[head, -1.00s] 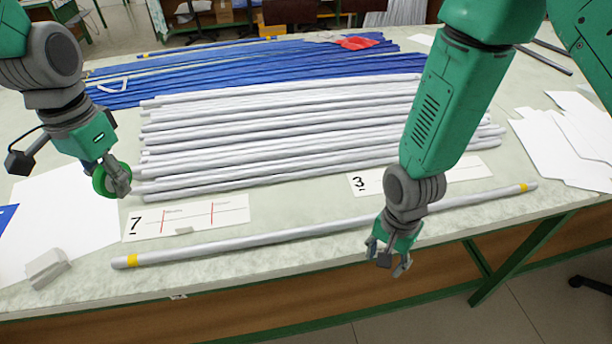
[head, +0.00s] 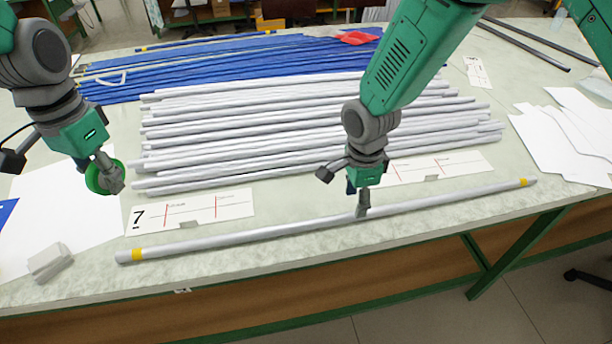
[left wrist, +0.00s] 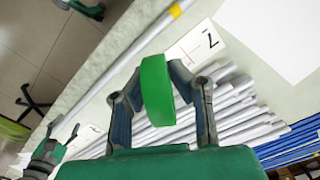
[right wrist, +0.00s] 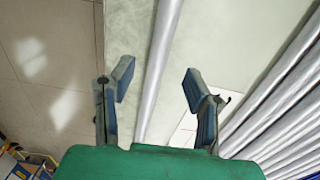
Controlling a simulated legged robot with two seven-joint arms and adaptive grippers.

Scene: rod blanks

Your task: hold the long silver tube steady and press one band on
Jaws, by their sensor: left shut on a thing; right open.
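The long silver tube (head: 290,229) lies near the table's front edge, with a yellow mark (head: 137,254) near its left end and another (head: 523,182) near its right end. My right gripper (head: 363,212) is over the tube's middle. In the right wrist view its open fingers (right wrist: 158,90) stand on both sides of the tube (right wrist: 160,70), with nothing between them but the tube. My left gripper (head: 108,182) is shut on a green band (head: 97,178), held above the table left of the tube stack. The band (left wrist: 157,90) also shows in the left wrist view between the fingers.
A stack of silver tubes (head: 300,125) lies behind, with blue tubes (head: 230,68) farther back. A card marked 7 (head: 190,210) and another card (head: 440,168) lie between stack and long tube. A small grey block (head: 48,262) is at front left. White papers (head: 565,140) lie right.

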